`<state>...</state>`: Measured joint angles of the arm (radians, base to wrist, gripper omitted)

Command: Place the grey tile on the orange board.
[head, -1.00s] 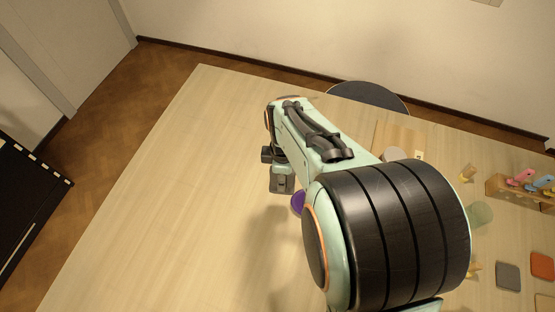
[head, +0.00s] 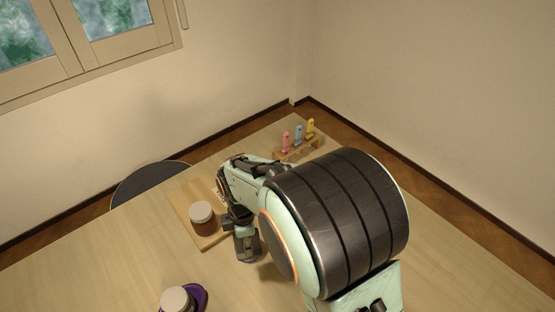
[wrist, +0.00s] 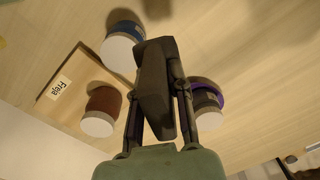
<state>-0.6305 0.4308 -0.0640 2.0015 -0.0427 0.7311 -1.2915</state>
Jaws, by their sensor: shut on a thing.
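My gripper (head: 247,252) is low over the table at the right edge of a wooden board. In the wrist view, my gripper (wrist: 158,100) is shut on a dark grey slab, which I take to be the grey tile (wrist: 154,80); it is held tilted between the fingers. In the head view, the tile is hard to tell from the dark fingertips. The orange board is in neither current view.
A brown jar with a pale lid (head: 202,213) stands on the wooden board (head: 183,205). Another jar (head: 175,299) stands on a purple saucer (head: 201,299). A blue-banded jar (wrist: 124,29) shows in the wrist view. A rack (head: 298,149) with coloured figures stands at the back.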

